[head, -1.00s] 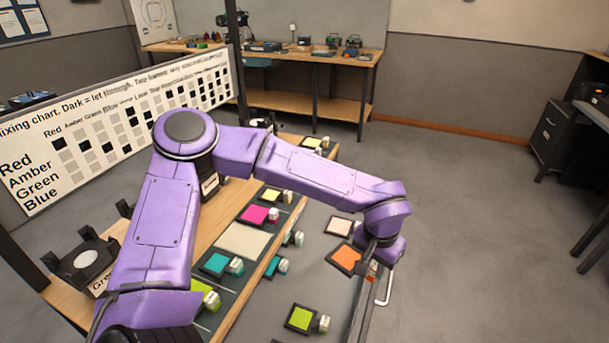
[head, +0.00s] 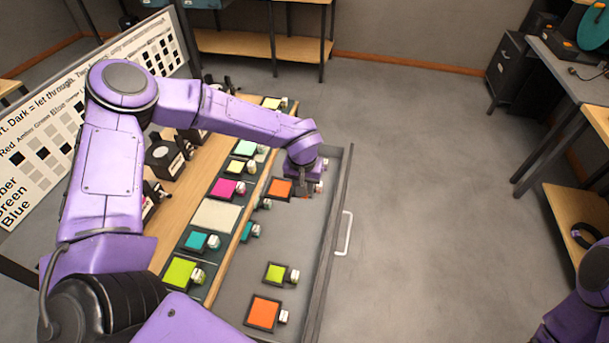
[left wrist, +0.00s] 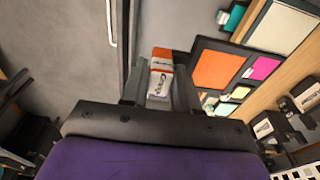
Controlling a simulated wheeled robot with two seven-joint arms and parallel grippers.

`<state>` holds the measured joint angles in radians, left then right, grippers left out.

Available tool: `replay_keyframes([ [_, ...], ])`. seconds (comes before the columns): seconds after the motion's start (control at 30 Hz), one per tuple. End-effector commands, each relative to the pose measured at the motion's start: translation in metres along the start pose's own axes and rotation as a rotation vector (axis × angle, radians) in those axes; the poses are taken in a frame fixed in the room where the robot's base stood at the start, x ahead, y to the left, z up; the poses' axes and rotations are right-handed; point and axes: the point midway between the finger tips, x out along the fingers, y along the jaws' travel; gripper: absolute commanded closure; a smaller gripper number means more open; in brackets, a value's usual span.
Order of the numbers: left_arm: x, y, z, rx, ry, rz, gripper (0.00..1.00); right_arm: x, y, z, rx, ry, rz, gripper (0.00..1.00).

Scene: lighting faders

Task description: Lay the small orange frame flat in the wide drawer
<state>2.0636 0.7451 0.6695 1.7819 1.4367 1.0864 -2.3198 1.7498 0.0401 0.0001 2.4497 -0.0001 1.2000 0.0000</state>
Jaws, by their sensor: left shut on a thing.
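My left gripper (head: 306,192) is at the far end of the open wide drawer (head: 318,262). It is shut on the white-and-orange tag (left wrist: 161,74) of a small orange frame (head: 281,188). The frame has a dark border and sits to the left of the fingers, looking about level. In the left wrist view the orange panel (left wrist: 218,70) shows right of the fingers. I cannot tell whether it touches the drawer floor. Another orange frame (head: 265,312) lies at the drawer's near end, with a lime frame (head: 275,273) beyond it. My right gripper is out of view.
Lime, teal, magenta and yellow frames line the bench left of the drawer, around a blank pale panel (head: 215,215). The drawer's front wall (head: 328,245) has a white handle (head: 345,233). The drawer's middle is bare. A mixing chart (head: 60,150) stands behind.

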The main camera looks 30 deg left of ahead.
Motion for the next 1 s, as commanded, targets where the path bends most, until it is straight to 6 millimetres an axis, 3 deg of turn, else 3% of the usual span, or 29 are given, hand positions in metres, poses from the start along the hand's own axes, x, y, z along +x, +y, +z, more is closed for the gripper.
replay_keyframes([
  [0.27,0.035,0.001,0.004,0.002,-0.001,-0.001,1.0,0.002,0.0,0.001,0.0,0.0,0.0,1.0],
  [0.3,0.044,0.001,0.005,0.002,0.001,0.0,1.0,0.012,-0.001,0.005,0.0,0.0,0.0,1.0],
  [0.9,0.11,0.001,0.013,0.002,0.001,0.001,1.0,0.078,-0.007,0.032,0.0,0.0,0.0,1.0],
  [1.0,0.118,0.001,0.014,0.003,0.0,0.0,1.0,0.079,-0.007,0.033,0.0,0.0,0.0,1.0],
])
